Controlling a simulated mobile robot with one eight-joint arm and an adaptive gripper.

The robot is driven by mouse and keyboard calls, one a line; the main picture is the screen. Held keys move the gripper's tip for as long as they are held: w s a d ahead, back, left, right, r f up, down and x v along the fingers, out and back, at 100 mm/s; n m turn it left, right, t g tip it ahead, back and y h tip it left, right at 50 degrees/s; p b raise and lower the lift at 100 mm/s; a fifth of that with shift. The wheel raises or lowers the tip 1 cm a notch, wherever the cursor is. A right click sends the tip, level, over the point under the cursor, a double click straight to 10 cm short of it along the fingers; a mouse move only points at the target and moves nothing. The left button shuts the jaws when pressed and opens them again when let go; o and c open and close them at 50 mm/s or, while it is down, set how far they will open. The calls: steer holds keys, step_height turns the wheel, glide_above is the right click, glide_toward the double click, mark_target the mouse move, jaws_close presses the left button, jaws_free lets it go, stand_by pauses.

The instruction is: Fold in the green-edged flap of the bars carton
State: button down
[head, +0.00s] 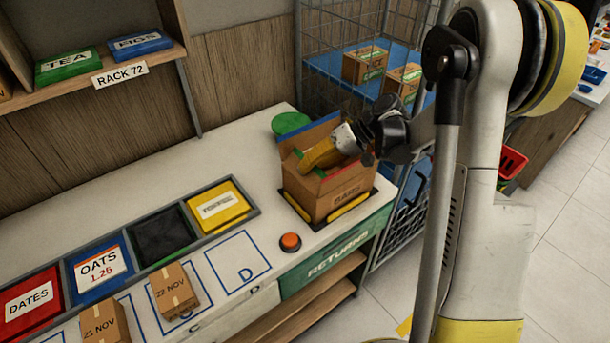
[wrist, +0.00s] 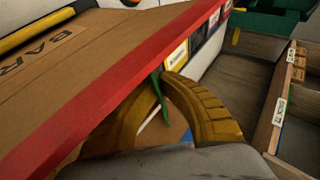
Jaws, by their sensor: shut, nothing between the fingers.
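The bars carton (head: 322,197) stands open on a dark base with yellow bars at the right end of the counter. Its blue-edged flap stands up at the back. The red-edged flap (wrist: 105,95) shows in the wrist view, apparently tilted outward on the lettered side. The green-edged flap (head: 297,154) is at the carton's left, partly hidden; a thin green strip (wrist: 166,97) shows between my fingers in the wrist view. My gripper (head: 307,163) is shut and empty, with its yellow fingers low over the carton opening, close to the green edge. Contact is unclear.
A green disc (head: 290,123) lies behind the carton. An orange button (head: 290,242) is in front, left of the returns sign. Trays of packets (head: 217,205) and small dated boxes (head: 174,290) fill the counter's left. A wire cage (head: 335,45) stands behind.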

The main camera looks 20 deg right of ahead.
steer(key=shift+d+f+y+b, duration=0.1)
steer(key=shift+y+b, duration=0.3)
steer(key=shift+y, duration=0.1)
steer(key=c, duration=1.7)
jaws_free()
steer(key=v, duration=1.2)
steer(key=shift+w, duration=0.2)
